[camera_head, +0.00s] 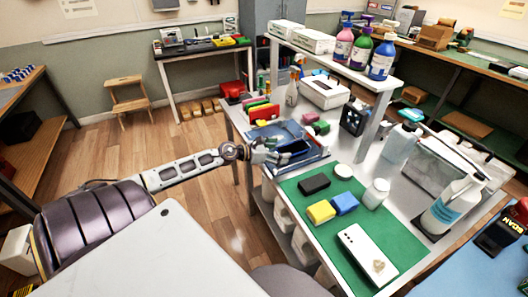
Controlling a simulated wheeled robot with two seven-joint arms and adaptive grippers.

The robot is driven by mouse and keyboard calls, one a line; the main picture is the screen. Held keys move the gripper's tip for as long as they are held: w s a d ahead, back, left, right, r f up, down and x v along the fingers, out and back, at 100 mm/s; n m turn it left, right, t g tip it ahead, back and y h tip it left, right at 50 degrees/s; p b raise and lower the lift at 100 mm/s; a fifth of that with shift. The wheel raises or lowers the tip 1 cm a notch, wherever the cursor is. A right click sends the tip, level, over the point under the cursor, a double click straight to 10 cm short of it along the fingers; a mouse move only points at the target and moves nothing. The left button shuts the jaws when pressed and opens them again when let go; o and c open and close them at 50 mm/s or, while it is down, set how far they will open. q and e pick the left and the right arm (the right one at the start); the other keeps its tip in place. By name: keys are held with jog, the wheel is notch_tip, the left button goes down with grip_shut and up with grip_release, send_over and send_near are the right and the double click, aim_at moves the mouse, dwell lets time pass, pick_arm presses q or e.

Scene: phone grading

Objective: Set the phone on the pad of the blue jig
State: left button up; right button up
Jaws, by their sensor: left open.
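A white phone (368,254) with a camera strip and a tan patch on its back lies flat on the green mat near the table's front right. A blue tray-like fixture (270,131), which looks like the blue jig, sits at the table's left edge. A dark flat piece lies in or on it; I cannot tell whether it is a pad or another phone. My left gripper (282,157) is open at the front of the blue fixture, far from the white phone. It covers part of the fixture, and contact is unclear. My right gripper is not in view.
The green mat (392,222) also holds a black block (314,184), a yellow sponge (321,211), a blue sponge (345,203) and a white jar (376,193). A shelf with bottles rises behind. Bare mat surrounds the phone.

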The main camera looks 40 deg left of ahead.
pick_arm(q)
jog(key=shift+v, duration=3.4)
